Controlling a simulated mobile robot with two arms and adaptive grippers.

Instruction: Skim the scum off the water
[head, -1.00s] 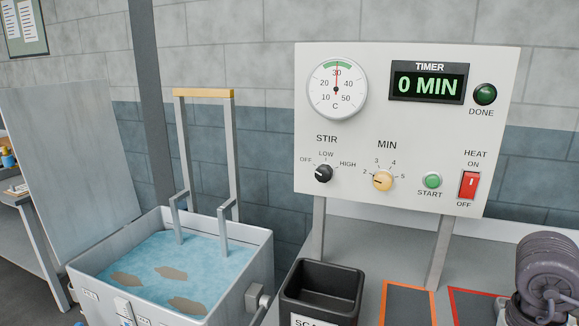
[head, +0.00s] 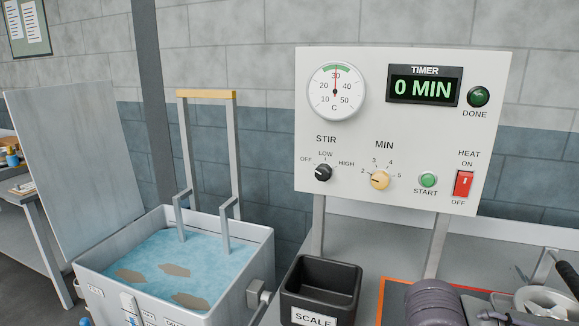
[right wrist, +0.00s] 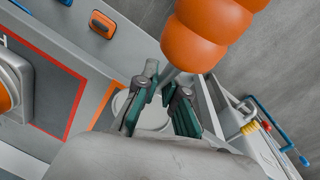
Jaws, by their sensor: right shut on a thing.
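In the head view an open grey tank (head: 262,246) at lower left holds blue water (head: 215,255). Several brown scum patches (head: 176,270) float on the water. My right gripper (right wrist: 166,92) shows in the right wrist view. Its green-padded fingers are shut on a grey shaft that joins a large ribbed orange handle (right wrist: 205,40). The far end of this tool is hidden, so I cannot tell its shape. In the head view the gripper's fingers are not clear at the lower right. My left gripper is not in view.
A tall frame with a yellow bar (head: 206,94) stands at the tank, its hooked arms over the water. The raised lid (head: 70,165) leans left. A black SCALE bin (head: 321,284) stands right of the tank, below the control panel (head: 400,130). An orange-outlined area lies beside it.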

